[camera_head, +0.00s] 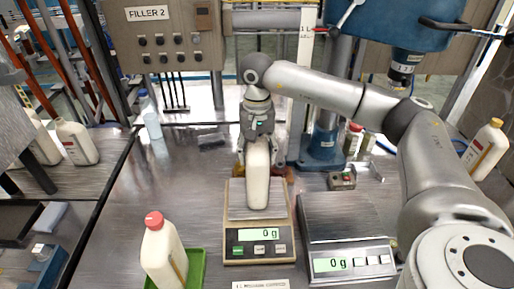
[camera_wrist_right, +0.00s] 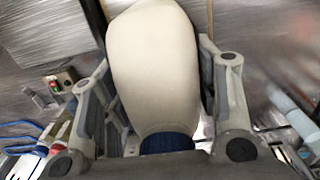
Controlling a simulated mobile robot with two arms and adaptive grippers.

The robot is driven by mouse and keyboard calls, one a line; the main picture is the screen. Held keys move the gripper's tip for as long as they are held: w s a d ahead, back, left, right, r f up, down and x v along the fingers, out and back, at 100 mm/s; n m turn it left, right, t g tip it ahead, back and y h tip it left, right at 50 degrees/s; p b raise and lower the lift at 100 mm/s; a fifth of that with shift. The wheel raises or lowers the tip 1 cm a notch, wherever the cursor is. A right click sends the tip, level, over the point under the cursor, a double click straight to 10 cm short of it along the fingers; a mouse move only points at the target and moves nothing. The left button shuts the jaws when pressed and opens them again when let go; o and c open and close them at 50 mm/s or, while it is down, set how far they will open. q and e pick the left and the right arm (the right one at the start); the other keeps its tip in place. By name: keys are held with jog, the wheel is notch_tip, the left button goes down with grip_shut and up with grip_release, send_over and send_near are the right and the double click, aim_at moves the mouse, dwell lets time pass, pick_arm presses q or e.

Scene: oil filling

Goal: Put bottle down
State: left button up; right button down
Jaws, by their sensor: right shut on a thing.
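A cream-white bottle (camera_head: 257,178) hangs upright under my right gripper (camera_head: 257,138), over the plate of the left scale (camera_head: 237,208). I cannot tell for sure whether its base touches the plate; the scale display reads 0 g. In the right wrist view the bottle (camera_wrist_right: 153,65) lies between the two fingers of my right gripper (camera_wrist_right: 158,120), which is shut on it. A dark blue part (camera_wrist_right: 167,142) shows at its neck end. My left gripper is not in view.
A second scale (camera_head: 345,218) with an empty plate stands to the right, reading 0 g. A red-capped bottle (camera_head: 160,250) stands in a green tray (camera_head: 196,268) at the front left. A small button box (camera_head: 342,180) lies behind the second scale.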

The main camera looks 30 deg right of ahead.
jog(key=shift+a+r, duration=0.1)
jog(key=c, duration=0.5)
grip_release()
jog(key=shift+f, duration=0.2)
jog(key=shift+c, duration=0.2)
jog(key=shift+r, duration=0.15)
jog(key=shift+r, duration=0.25)
notch_tip(320, 180, up, 11)
jog(key=shift+f+b, duration=0.1)
jog(key=shift+b, duration=1.05)
jog(key=shift+r, duration=0.4)
jog(key=shift+f, duration=0.1)
